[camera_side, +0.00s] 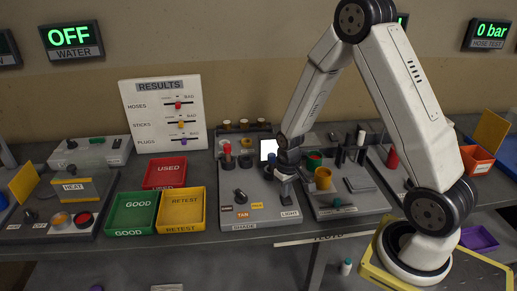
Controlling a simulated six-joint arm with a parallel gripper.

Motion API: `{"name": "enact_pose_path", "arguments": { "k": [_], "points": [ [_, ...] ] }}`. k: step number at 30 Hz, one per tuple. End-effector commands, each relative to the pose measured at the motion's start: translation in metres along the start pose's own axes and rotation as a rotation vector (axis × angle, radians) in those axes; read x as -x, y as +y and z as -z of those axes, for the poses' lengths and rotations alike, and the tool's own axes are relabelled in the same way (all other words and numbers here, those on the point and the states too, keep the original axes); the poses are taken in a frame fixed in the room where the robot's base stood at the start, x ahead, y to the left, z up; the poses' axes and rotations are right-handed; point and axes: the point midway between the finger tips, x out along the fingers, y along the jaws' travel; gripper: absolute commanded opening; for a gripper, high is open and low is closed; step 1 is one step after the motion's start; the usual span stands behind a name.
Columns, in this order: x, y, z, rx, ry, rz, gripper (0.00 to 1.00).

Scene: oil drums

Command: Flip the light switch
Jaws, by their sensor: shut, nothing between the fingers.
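A grey panel (262,219) on the bench carries a dark knob (240,196), small coloured shade labels and a label (290,213) reading LIGHT at its right front. My gripper (287,188) is shut and empty. It points down over the right part of this panel, just behind the LIGHT label. The light switch itself cannot be made out; my gripper appears to cover that spot. I cannot tell whether the fingers touch it. A small screen (268,148) at the back of the panel glows white.
Left of the panel stand a green bin (132,213), a yellow bin (183,210) and a red bin (165,173). A red-topped post (227,153) stands at the panel's back left. A results board (162,112) stands behind.

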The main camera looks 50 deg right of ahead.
Motion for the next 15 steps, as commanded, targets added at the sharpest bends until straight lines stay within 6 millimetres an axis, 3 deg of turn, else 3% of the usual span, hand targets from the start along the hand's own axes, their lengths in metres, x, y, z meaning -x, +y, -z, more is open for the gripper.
{"name": "enact_pose_path", "arguments": {
  "k": [15],
  "points": [
    [0.028,0.000,0.001,0.000,0.002,0.000,0.00]
  ]
}}
